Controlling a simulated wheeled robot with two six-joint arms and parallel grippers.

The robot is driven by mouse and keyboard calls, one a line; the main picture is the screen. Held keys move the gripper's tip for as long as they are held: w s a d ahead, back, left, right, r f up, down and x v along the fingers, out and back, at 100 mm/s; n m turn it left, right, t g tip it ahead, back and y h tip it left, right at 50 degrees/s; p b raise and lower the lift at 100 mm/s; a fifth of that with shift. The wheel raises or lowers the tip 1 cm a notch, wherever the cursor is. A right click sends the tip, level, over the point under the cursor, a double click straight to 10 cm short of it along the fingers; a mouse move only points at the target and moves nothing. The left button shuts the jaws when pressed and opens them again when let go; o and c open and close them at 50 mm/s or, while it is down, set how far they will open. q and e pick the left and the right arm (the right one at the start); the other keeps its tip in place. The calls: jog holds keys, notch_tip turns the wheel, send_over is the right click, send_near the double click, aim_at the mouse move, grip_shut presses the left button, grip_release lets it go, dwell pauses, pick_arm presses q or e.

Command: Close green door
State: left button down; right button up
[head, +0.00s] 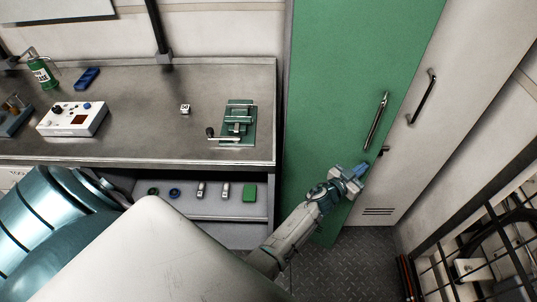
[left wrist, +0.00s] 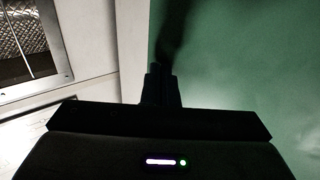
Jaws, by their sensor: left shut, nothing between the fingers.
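The green door (head: 345,60) is a tall panel at the centre right of the head view, with a long metal handle (head: 376,120) near its right edge. The left wrist view shows its green surface (left wrist: 240,70) filling the right side. I cannot tell how far it stands open. My left gripper (head: 354,172) is shut and empty, below the handle, close to the door's lower right edge. In the left wrist view its dark fingertips (left wrist: 160,72) show against the door's edge; whether they touch it is unclear. My right gripper is not in view.
A white locker door (head: 460,90) with its own handle (head: 422,97) stands right of the green door. A metal workbench (head: 160,135) with a small vise (head: 238,122) is at left. A black wire rack (head: 470,240) is at lower right. Bare floor (head: 350,265) lies between.

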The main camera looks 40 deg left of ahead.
pick_arm(q)
jog(key=w+a+b, duration=0.3)
jog(key=w+a, duration=0.1)
jog(key=w, duration=0.9)
jog(key=shift+w+b, duration=0.35)
jog(key=shift+w, duration=0.05)
jog(key=shift+r, duration=0.15)
